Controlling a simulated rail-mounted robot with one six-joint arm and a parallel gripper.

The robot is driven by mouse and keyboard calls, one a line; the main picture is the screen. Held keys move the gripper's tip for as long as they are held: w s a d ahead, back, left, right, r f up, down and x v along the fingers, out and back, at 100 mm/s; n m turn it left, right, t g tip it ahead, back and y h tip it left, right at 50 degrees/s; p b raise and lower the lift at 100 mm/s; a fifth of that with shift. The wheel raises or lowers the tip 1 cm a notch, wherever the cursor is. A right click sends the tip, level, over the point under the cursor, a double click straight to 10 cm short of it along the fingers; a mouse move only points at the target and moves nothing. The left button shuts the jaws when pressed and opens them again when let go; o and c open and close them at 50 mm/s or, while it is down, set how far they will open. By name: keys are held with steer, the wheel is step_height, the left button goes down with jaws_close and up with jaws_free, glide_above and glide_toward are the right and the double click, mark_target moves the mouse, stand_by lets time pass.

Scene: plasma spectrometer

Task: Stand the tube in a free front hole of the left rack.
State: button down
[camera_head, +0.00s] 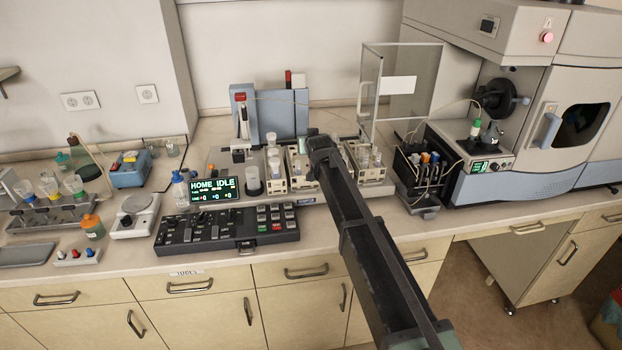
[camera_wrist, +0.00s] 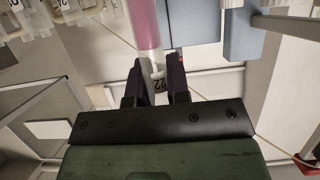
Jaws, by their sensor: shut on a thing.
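In the wrist view my gripper (camera_wrist: 155,82) is shut on a tube (camera_wrist: 147,32) with pink contents and a white part with dark print between the fingers. In the head view my arm reaches over the sampler deck, and its end hides the gripper and the held tube. The left rack (camera_head: 276,186) is a small cream rack at the left of the row, with pale-capped tubes standing in it. My arm's end is to the right of it. Which of its front holes are free cannot be told. Pale rack parts and tubes show at the wrist view's top left.
A middle rack (camera_head: 299,181) and a right rack (camera_head: 376,174) stand close by, partly behind my arm. A blue sampler tower (camera_head: 272,115) rises behind. A clear panel (camera_head: 408,85) stands at the back right. A control box (camera_head: 226,229) lies in front.

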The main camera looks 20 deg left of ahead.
step_height(320, 180, down, 7)
steer(key=b, duration=0.5)
steer(key=shift+r, duration=0.25)
steer(key=shift+f, duration=0.15)
steer(key=c, duration=1.5)
jaws_free()
steer(key=shift+f, duration=0.1)
steer(key=shift+c, duration=0.2)
steer(key=o, duration=0.4)
steer(key=shift+o, duration=0.2)
